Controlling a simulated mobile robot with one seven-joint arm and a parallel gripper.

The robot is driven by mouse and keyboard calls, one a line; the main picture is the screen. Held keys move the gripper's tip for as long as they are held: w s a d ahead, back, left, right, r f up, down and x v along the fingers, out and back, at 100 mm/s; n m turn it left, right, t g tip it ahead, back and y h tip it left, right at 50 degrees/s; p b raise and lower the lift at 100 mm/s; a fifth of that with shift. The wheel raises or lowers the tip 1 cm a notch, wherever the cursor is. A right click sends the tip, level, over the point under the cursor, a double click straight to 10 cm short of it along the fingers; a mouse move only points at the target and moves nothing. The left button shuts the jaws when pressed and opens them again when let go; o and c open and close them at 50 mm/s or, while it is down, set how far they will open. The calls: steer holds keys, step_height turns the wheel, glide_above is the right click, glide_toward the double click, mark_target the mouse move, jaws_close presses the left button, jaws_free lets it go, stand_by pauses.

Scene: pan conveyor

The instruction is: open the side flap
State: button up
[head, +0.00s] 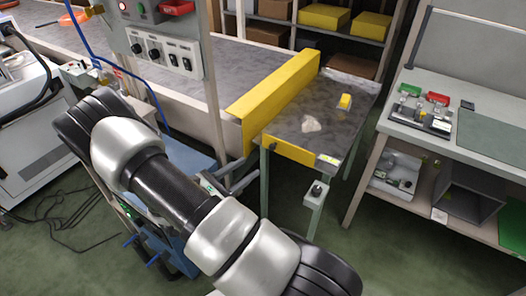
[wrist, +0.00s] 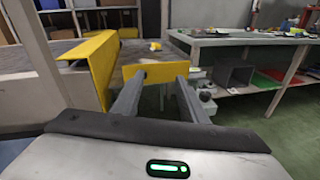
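A yellow panel, perhaps the side flap, hangs along the near edge of the grey side table (head: 356,88), with a dark knob at its left end; the panel (head: 295,150) is below the tabletop. In the wrist view, the panel (wrist: 155,69) lies straight ahead, across my fingertips. My gripper (head: 256,166) is partly hidden by my arm in the head view. In the wrist view, my gripper (wrist: 159,76) has its two grey fingers well apart with nothing held between them. I cannot tell whether they touch the panel.
A long yellow guard (head: 272,95) separates the conveyor (head: 225,75) from the side table; it stands left of my fingers. A yellow block (head: 344,101) and a pale lump (head: 311,124) lie on the table. A workbench (head: 455,125) stands to the right, with floor between.

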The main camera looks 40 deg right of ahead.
step_height(320, 180, down, 6)
steer(key=w+n+t, duration=0.1)
steer(key=n+t, duration=0.3)
steer(key=b, duration=0.1)
glide_toward(271, 148)
steer(key=x, duration=0.8)
steer(key=shift+w+d, duration=0.1)
steer(key=shift+d, duration=0.2)
jaws_close()
